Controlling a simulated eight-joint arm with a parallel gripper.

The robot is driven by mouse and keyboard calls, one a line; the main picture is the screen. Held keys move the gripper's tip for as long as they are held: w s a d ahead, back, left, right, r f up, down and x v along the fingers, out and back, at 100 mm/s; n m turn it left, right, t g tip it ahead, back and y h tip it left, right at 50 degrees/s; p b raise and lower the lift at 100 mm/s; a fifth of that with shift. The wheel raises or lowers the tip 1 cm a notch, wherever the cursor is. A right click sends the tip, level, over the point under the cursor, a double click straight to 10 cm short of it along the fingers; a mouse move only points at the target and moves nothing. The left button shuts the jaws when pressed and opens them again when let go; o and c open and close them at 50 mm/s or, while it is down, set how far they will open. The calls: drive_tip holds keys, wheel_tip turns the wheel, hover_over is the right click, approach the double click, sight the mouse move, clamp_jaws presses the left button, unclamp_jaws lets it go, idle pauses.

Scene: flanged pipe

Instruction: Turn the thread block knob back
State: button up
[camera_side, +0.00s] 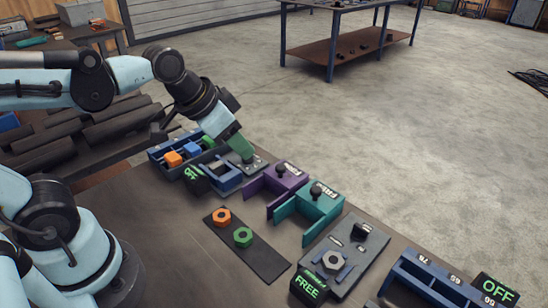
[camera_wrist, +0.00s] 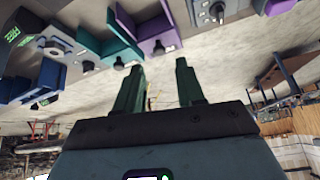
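My gripper (camera_side: 241,147) has green fingers and hangs over the far end of the bench, close to a grey plate (camera_side: 259,165). In the wrist view the two fingers (camera_wrist: 157,72) stand apart with nothing held between them. In the wrist view a grey plate carries a small upright knob (camera_wrist: 218,12), beyond and right of the fingertips. In the side view my gripper partly covers this area, and I cannot tell whether it touches anything. No readable label names the thread block.
Purple (camera_side: 277,178) and teal (camera_side: 313,206) fixtures with dark knobs stand nearby. A plate with a hex nut (camera_side: 333,261) sits by a FREE sign (camera_side: 309,287). A dark strip holds orange (camera_side: 221,217) and green (camera_side: 243,237) nuts. An OFF sign (camera_side: 494,291) is at right.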

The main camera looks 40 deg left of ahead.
drive_tip(key=w+d+r+m+g+h, duration=0.2)
drive_tip(key=w+d+m+g, duration=0.1)
drive_tip(key=w+d+m, duration=0.4)
drive_tip(key=m+g+h, duration=0.2)
drive_tip(key=m+g, duration=0.1)
drive_tip(key=m, duration=0.5)
approach(362, 227)
drive_tip(key=shift+y, duration=0.3)
drive_tip(key=x, duration=0.8)
drive_tip(key=shift+d+f, duration=0.1)
drive_tip(key=shift+d, duration=0.2)
clamp_jaws()
